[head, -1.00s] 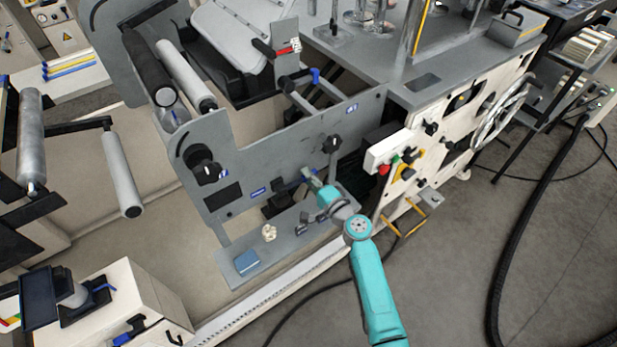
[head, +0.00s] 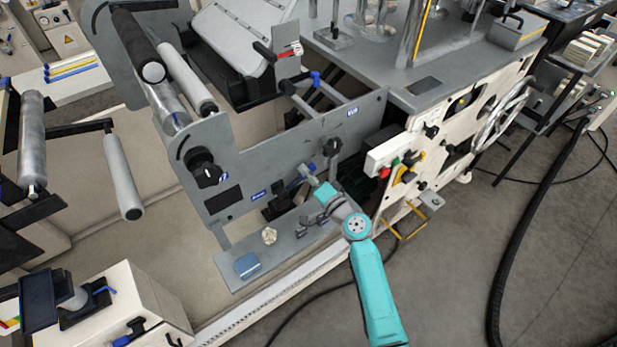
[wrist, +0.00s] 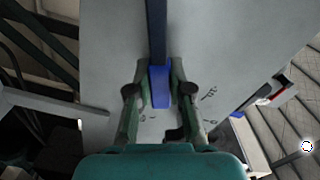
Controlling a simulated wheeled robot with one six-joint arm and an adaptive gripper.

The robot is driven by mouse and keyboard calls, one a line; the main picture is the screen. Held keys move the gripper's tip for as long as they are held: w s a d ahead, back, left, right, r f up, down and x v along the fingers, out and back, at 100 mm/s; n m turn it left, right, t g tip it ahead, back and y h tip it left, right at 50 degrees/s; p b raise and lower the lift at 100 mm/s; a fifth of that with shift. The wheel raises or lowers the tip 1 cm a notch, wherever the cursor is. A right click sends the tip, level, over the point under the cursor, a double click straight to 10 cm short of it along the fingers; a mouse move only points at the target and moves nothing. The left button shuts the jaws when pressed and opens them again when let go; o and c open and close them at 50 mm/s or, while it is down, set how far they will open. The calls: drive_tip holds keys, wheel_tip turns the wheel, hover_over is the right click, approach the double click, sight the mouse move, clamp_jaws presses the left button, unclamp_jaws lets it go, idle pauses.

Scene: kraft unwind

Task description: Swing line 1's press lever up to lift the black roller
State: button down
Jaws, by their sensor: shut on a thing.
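The press lever is a dark bar (wrist: 156,30) with a blue grip (wrist: 160,88). My gripper (wrist: 158,72) is shut on the blue grip, one finger on each side. In the head view my gripper (head: 308,173) is at the lower part of the grey side plate (head: 240,165), and the lever's blue end (head: 311,166) shows just past the fingers. The black roller (head: 137,42) is at the upper left. Its near end stands above the steel roller (head: 166,100), with the steel surface showing below it.
A black knob (head: 332,147) is close to my gripper on the plate. A grey shelf (head: 285,240) below holds a blue box (head: 246,265) and a crumpled pale piece (head: 269,236). A control box with buttons (head: 386,158) stands to the right. Open floor lies at the lower right.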

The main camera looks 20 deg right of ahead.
sight(276, 165)
drive_tip(key=r+n, duration=0.1)
drive_tip(key=a+r+n, duration=0.1)
drive_tip(key=n, duration=0.1)
drive_tip(key=shift+s+a, duration=0.1)
drive_tip(key=shift+s, duration=0.1)
drive_tip(key=n, duration=0.1)
drive_tip(key=a+r+n, duration=0.1)
drive_tip(key=shift+s+a+r+n, duration=0.2)
drive_tip(key=shift+s+r+n, duration=0.05)
drive_tip(key=shift+n, duration=0.15)
drive_tip(key=a+n, duration=0.1)
drive_tip(key=r+n, duration=0.1)
drive_tip(key=s+a+n, duration=0.1)
drive_tip(key=n, duration=0.1)
drive_tip(key=shift+a+r, duration=0.25)
drive_tip(key=shift+a, duration=0.1)
drive_tip(key=shift+s+a+r+n, duration=0.1)
drive_tip(key=shift+s+a+n, duration=0.05)
drive_tip(key=shift+a+n, duration=0.4)
drive_tip(key=shift+s+a+r+n, duration=0.1)
drive_tip(key=shift+a+n, duration=0.2)
drive_tip(key=shift+n, duration=0.35)
drive_tip(key=shift+a, duration=0.1)
drive_tip(key=c, duration=1)
unclamp_jaws()
drive_tip(key=shift+c, duration=0.2)
drive_tip(key=v, duration=1.2)
